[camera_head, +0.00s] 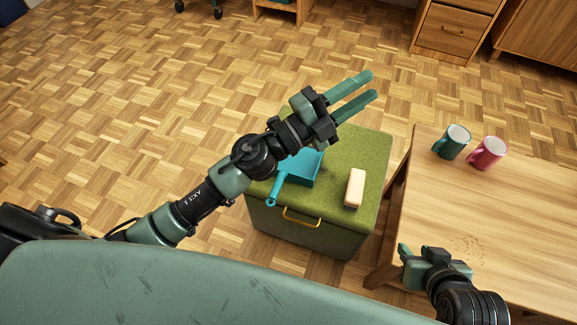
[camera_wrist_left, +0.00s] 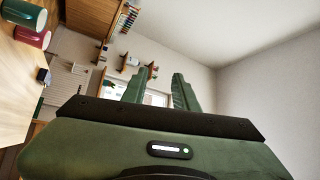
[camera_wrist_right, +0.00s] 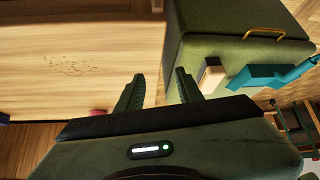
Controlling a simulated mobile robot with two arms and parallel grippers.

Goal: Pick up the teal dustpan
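The teal dustpan (camera_head: 303,168) lies on top of a green storage box (camera_head: 362,150), its handle pointing to the lower left over the box's front edge. It also shows in the right wrist view (camera_wrist_right: 262,76). My left gripper (camera_head: 372,84) is open and empty, held above the box and past the dustpan; my left arm covers part of the dustpan's far side. My right gripper (camera_head: 404,262) is at the near left part of the wooden table, to the right of the box. In the right wrist view its fingers stand apart with nothing between them.
A cream block (camera_head: 355,188) lies on the box, right of the dustpan. The wooden table (camera_head: 500,215) holds a green mug (camera_head: 452,142), a pink mug (camera_head: 487,153) and a patch of crumbs (camera_head: 467,245). Parquet floor left of the box is clear.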

